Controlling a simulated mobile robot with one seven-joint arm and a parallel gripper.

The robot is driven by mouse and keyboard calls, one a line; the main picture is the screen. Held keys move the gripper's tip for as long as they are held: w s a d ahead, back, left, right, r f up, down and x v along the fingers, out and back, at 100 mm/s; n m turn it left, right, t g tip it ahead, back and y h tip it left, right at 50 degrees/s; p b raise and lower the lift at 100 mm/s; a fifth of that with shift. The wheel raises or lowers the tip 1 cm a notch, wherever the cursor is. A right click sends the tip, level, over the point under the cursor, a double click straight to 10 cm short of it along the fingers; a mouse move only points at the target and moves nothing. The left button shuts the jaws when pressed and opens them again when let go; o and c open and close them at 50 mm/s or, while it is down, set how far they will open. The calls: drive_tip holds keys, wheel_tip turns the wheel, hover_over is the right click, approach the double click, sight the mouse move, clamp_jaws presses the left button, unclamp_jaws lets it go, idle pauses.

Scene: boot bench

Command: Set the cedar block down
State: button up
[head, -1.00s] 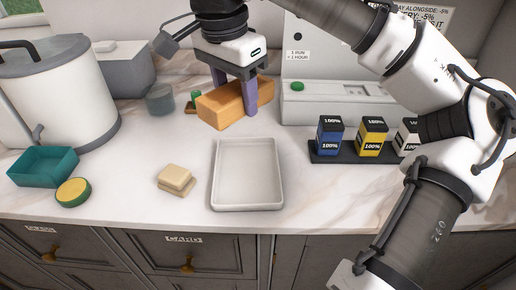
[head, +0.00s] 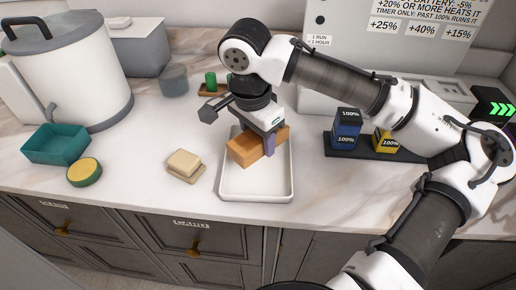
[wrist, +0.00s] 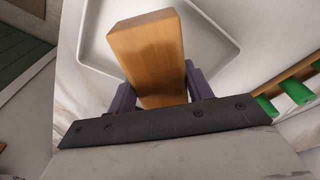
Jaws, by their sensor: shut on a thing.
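The cedar block (head: 245,150) is an orange-brown wooden block. My gripper (head: 268,144) is shut on it, with a purple finger on its near side. The block is over the back part of the white tray (head: 257,195); I cannot tell whether it touches the tray floor. In the wrist view the block (wrist: 148,50) sits between both purple fingers (wrist: 157,88), with the tray (wrist: 97,30) beyond and below it. The far finger is hidden in the head view.
Pale stacked blocks (head: 184,164) lie left of the tray. A yellow-green round thing (head: 84,172) and a teal bin (head: 56,146) are farther left. A dark rack (head: 365,148) with blue and yellow boxes stands right. A glass (head: 173,80) stands behind.

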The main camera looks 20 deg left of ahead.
sight(258, 162)
drive_tip(key=shift+f, duration=2.25)
drive_tip(key=shift+f, duration=0.15)
drive_tip(key=o, duration=1.1)
drive_tip(key=r, duration=0.4)
drive_tip(key=s+r, duration=0.1)
drive_tip(key=r, duration=0.7)
drive_tip(key=shift+s+a+r+b, duration=0.15)
drive_tip(key=shift+a+b, duration=0.15)
